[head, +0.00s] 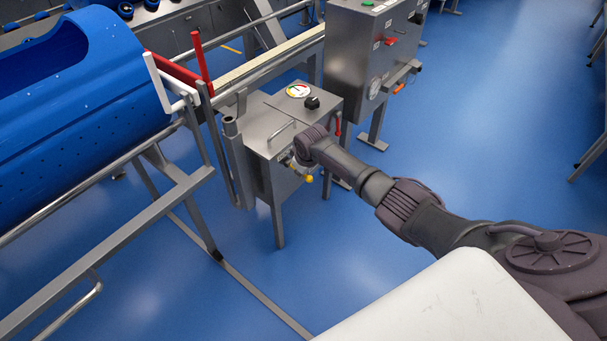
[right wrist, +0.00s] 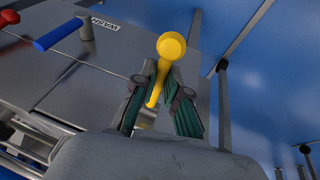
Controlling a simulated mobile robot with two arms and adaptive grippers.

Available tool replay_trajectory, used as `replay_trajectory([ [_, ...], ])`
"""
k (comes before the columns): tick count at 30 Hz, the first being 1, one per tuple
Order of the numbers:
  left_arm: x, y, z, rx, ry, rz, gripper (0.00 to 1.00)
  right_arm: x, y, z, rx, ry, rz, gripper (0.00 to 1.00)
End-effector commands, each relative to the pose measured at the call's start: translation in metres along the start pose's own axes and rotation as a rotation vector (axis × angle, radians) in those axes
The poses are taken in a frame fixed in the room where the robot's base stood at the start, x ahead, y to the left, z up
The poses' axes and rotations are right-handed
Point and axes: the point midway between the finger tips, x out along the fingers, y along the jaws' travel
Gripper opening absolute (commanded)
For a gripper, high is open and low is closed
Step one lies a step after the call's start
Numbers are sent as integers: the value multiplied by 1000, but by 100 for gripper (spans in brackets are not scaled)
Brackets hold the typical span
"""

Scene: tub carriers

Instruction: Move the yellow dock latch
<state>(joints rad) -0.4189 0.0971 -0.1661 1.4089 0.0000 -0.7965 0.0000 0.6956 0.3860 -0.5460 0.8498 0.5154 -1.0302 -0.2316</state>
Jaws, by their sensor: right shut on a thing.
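The yellow dock latch (head: 309,179) shows as a small yellow knob at the front of a low steel box (head: 270,125) in the head view. In the right wrist view the latch (right wrist: 171,47) has a round yellow head and a tapering stem. My right gripper (right wrist: 163,82) is shut on the stem, with a finger on each side and the round head beyond the fingertips. In the head view my right gripper (head: 296,163) is beside the box front and partly hidden by its own wrist. My left gripper is out of view.
A blue perforated tub (head: 75,85) lies on a steel rail frame at the left, near a red bar (head: 172,70). A taller steel cabinet (head: 350,65) stands behind the box. A blue handle (right wrist: 58,35) is near the latch.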

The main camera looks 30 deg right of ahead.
Motion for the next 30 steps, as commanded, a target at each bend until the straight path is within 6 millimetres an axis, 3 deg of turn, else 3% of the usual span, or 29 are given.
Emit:
replay_trajectory([
  [22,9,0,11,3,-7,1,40,-4,1,-1,-18,-90,-2,0],
  [23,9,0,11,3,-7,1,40,-4,1,-1,-18,-90,-2,15],
  [24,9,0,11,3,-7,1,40,-4,1,-1,-18,-90,-2,22],
  [30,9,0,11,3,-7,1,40,-4,1,-2,-18,-89,-2,24],
])
